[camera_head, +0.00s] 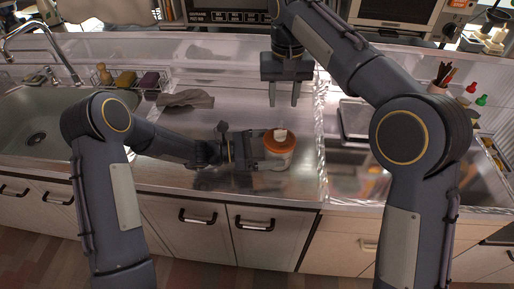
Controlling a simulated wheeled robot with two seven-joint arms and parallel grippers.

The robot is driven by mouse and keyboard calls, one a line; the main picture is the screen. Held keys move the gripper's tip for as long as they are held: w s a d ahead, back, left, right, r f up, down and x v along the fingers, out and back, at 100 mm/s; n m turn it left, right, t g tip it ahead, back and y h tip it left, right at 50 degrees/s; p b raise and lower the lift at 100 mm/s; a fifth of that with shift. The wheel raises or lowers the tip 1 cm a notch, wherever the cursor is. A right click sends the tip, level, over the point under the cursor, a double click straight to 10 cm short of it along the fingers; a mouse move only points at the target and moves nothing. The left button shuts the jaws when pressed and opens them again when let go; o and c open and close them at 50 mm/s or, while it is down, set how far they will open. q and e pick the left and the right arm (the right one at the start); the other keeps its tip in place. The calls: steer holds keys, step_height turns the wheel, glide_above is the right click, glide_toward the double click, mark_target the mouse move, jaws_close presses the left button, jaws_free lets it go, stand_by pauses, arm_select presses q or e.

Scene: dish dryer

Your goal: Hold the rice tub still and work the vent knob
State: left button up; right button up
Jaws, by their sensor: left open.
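The rice tub (281,158) stands upright on the metal counter. It has a pale body, an orange lid and a small white vent knob (280,133) on top. My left gripper (267,151) is low at the tub's left side, with its jaws open. I cannot tell whether its fingers touch the tub. My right gripper (283,98) hangs above and behind the tub, fingers pointing down and apart, with nothing between them. It is clear of the knob.
A grey cloth (186,98) lies on the counter to the left. A sink (45,125) with a faucet is at far left, near a wire rack with sponges. A clear raised edge (319,130) runs right of the tub. Counter between cloth and tub is free.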

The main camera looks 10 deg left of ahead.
arm_select(q)
steer(key=shift+x, duration=1.2)
